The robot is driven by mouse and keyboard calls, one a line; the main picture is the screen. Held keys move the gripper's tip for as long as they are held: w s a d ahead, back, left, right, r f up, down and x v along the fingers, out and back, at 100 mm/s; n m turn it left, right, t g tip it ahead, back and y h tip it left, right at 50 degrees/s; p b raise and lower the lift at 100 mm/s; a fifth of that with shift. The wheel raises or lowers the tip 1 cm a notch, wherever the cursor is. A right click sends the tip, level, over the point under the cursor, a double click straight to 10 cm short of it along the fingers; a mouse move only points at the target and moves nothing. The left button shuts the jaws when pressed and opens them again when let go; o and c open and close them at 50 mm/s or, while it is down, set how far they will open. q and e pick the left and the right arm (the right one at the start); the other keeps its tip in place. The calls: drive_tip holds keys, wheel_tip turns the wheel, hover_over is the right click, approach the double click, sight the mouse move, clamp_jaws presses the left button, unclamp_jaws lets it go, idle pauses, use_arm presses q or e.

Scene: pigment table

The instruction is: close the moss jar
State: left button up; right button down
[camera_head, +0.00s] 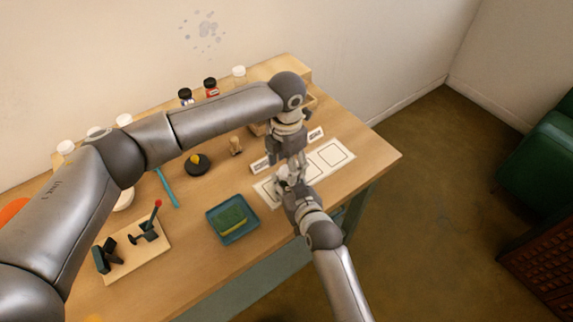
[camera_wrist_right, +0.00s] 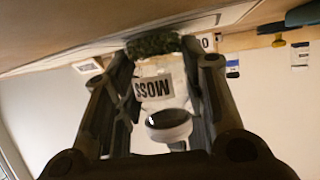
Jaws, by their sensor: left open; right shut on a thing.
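The moss jar (camera_wrist_right: 152,88) is a clear jar with a white MOSS label, upside down in the right wrist view, with dark green moss (camera_wrist_right: 152,44) at its base end. My right gripper (camera_head: 287,180) has its fingers on both sides of the jar and is shut on it, over the left part of the white mat (camera_head: 328,158). A dark round shape shows at the jar's mouth end; I cannot tell whether it is a lid or the opening. My left gripper (camera_head: 289,152) points down, open, just above and behind the right one. The two grippers largely hide the jar in the head view.
A teal tray (camera_head: 212,224) with a green and yellow sponge lies left of the mat. Several bottles line the back. The table's right end is clear.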

use_arm(q)
wheel_tip(320, 180, up, 4)
drive_tip(key=shift+f, duration=0.2)
drive_tip(key=shift+c, duration=0.4)
